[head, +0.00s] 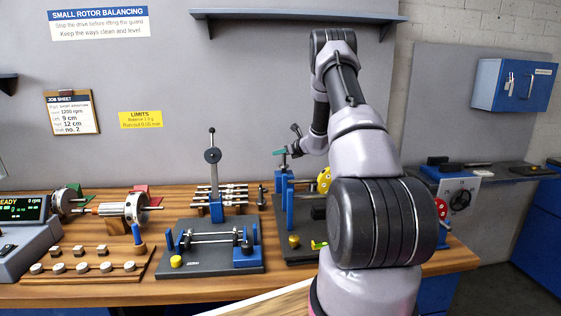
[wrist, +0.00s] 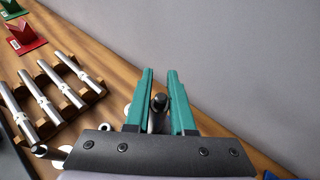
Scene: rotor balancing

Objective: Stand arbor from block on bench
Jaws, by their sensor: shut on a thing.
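My gripper (head: 283,152) has green fingers and is above the back of the bench, right of the arbor rack. In the wrist view my gripper (wrist: 160,78) is shut on a dark, round-ended rod, which I take to be the arbor (wrist: 159,102). The arbor is seen nearly end-on between the fingers; its lower part is hidden by the gripper body. Whether its foot touches the bench cannot be told. The wooden block (wrist: 73,100) carries several silver arbors lying side by side, left of the fingers. These arbors also show in the head view (head: 232,188).
The wooden bench (head: 105,292) runs along a grey wall. A balancing stand (head: 210,262) with a rod across it is in front of the rack. Red (wrist: 25,38) and green vee blocks lie beyond the rack. Bare bench borders the wall.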

